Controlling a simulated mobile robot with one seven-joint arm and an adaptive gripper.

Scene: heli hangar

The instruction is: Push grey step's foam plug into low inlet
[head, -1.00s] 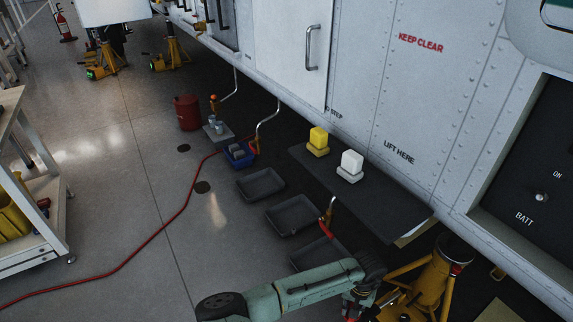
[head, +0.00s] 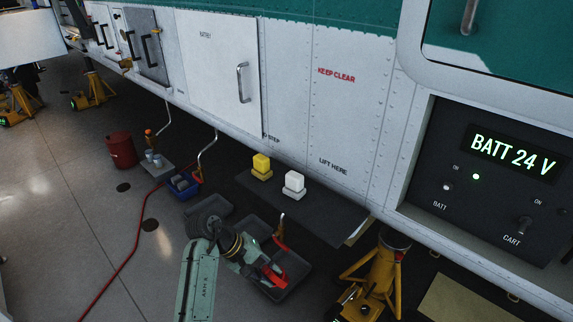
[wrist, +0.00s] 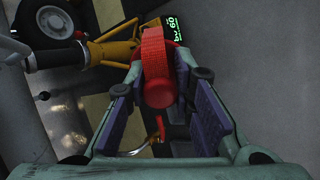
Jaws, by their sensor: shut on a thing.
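My gripper (head: 262,272) is low, above the dark trays in the head view. It is shut on a red piece (wrist: 157,75) with a rounded end and a ribbed strap-like part; the wrist view shows it between the two purple-padded fingers. I cannot tell whether this red piece is the foam plug. A dark grey step (head: 318,212) juts out below the white hull. On it stand a yellow block (head: 261,164) and a white block (head: 294,183), each on a matching base. I cannot pick out the low inlet.
Dark trays (head: 210,222) lie on the floor. A yellow jack (head: 374,282) stands right of my gripper. Bent pipes with red-orange ends hang under the hull. A blue bin (head: 184,188), a red drum (head: 119,149) and a red hose (head: 137,217) are at left.

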